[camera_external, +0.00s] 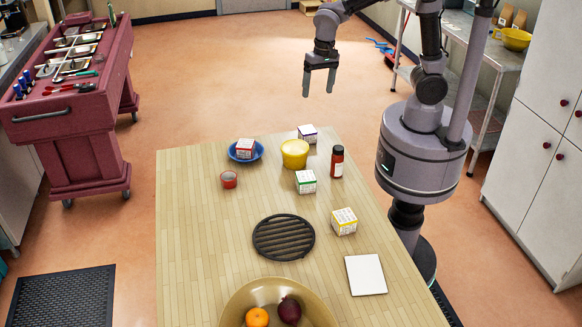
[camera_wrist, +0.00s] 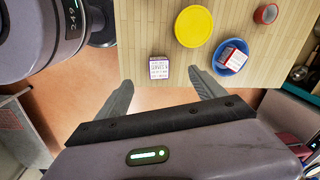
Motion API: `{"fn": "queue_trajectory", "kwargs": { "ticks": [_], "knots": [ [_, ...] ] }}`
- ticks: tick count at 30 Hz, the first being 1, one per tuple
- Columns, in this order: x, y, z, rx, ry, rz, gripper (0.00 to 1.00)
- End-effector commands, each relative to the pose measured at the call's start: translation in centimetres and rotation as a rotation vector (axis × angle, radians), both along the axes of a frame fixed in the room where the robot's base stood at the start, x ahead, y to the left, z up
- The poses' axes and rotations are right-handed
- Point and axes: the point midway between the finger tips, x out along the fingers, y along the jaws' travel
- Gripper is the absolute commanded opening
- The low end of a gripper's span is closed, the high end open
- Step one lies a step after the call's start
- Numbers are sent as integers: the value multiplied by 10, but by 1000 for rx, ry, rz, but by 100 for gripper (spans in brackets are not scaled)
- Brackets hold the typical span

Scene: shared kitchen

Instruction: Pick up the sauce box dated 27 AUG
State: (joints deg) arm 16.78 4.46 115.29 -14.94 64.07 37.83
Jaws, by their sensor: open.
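Several small sauce boxes with white labels are on the wooden table (camera_external: 200,260). A purple-blue box (camera_external: 307,134) stands at the far edge; in the wrist view (camera_wrist: 159,68) it appears between and just beyond my fingertips. A red box (camera_external: 245,148) sits in a blue bowl (camera_external: 234,156); it also shows in the wrist view (camera_wrist: 236,56). A green box (camera_external: 305,182) and a yellow box (camera_external: 344,222) stand nearer the table's middle and right. I cannot read any date. My gripper (camera_external: 319,90) is open and empty, pointing down, above and beyond the far edge.
A red-brown bottle (camera_external: 337,162), a small red cup (camera_external: 229,180), a black trivet (camera_external: 284,237), a white board (camera_external: 366,275) and a fruit bowl (camera_external: 235,302) are also on the table. The table's left side is clear.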

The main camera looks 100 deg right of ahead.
Motion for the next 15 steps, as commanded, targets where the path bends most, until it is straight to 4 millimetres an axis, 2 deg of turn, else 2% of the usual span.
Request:
{"fn": "queue_trajectory", "kwargs": {
  "ticks": [1, 2, 5, 15],
  "knots": [
    [9, -18, -7, 4, 44, -81, 79],
    [13, -26, -13, 5, 64, -122, 79],
    [19, -42, -29, 5, 101, -200, 79],
    [19, -43, -128, 5, 107, -210, 79]
  ]
}}
